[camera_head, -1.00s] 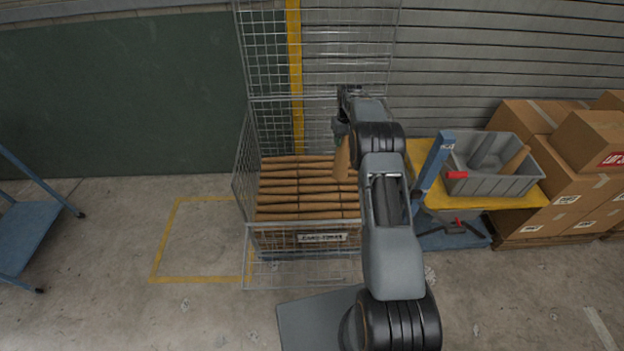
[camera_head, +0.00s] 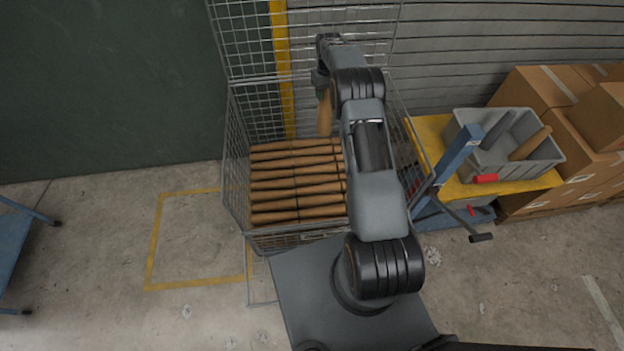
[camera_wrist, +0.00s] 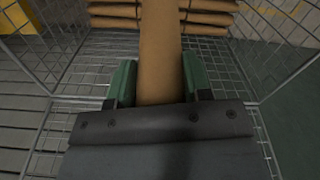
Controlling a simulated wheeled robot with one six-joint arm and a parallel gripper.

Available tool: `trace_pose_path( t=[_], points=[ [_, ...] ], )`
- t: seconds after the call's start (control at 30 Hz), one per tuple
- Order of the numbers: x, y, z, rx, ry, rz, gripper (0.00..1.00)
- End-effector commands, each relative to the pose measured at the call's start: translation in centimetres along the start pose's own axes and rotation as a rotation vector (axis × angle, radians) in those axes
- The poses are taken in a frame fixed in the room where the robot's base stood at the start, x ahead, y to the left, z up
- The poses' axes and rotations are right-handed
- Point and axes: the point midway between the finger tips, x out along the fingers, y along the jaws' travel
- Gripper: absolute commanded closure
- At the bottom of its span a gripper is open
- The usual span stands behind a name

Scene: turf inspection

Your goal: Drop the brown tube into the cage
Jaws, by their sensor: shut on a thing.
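The wire cage (camera_head: 237,185) stands in front of me with rows of brown tubes (camera_head: 295,183) stacked inside it. My gripper (camera_head: 322,84) is above the back right part of the cage and is shut on a brown tube (camera_head: 325,114), which hangs down from it. In the wrist view the green fingers of my gripper (camera_wrist: 158,82) press on both sides of the held tube (camera_wrist: 160,45). Stacked tubes (camera_wrist: 205,12) and the mesh walls show beyond it. The held tube's lower end is above the stack in the head view. My arm hides the cage's right part.
A yellow floor outline (camera_head: 152,240) lies empty at left. A blue cart (camera_head: 15,245) shows at far left.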

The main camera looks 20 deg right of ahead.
Motion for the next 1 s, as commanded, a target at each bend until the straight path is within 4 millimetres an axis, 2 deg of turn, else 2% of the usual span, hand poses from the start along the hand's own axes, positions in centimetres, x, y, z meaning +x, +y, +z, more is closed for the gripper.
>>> trace_pose_path(
  t=[0.1, 0.4, 0.73, 0.77, 1.0],
  points=[
    [1.5, -0.2, 0.0, -0.002, -0.001, 0.0, 0.89],
    [4.3, -0.2, -0.1, -0.003, 0.0, 0.0, 0.89],
    [4.6, -0.2, -0.1, -0.003, 0.001, 0.0, 0.89],
    [4.6, -0.2, -0.1, -0.003, 0.001, 0.0, 0.53],
    [4.6, -0.2, -0.1, -0.003, 0.001, 0.0, 0.3]
  ],
)
